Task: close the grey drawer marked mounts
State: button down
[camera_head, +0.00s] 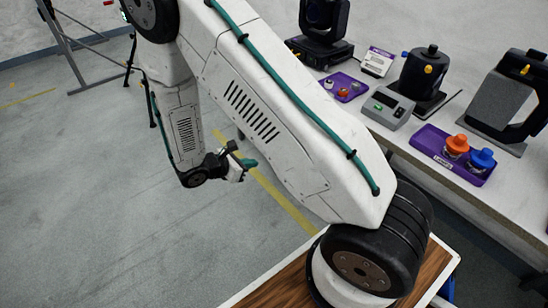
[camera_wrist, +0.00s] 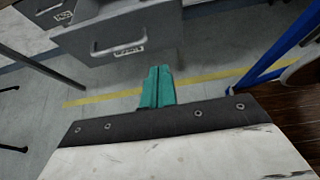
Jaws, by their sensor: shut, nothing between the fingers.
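A grey drawer (camera_wrist: 95,36) with a bar handle shows in the upper middle of the wrist view. It seems to stand out further than the grey front at its left. A small label (camera_wrist: 128,50) sits at its handle, too small to read surely. My gripper (camera_wrist: 158,72) has teal fingers, shut and empty, pointing toward the floor just below the drawer front, apparently apart from it. In the head view my gripper (camera_head: 248,163) hangs over the floor left of the bench. The drawer is hidden behind my arm there.
Another grey front (camera_wrist: 50,8) with a label is at the upper left of the wrist view. A blue post (camera_wrist: 280,52) rises at right. The bench (camera_head: 405,135) carries lamps and purple trays (camera_head: 440,153). Open floor (camera_head: 80,190) lies left.

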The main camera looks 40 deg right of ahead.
jog(key=d+r+x, duration=0.1)
jog(key=x, duration=1.2)
jog(key=shift+d+r, duration=0.15)
jog(key=shift+r, duration=0.1)
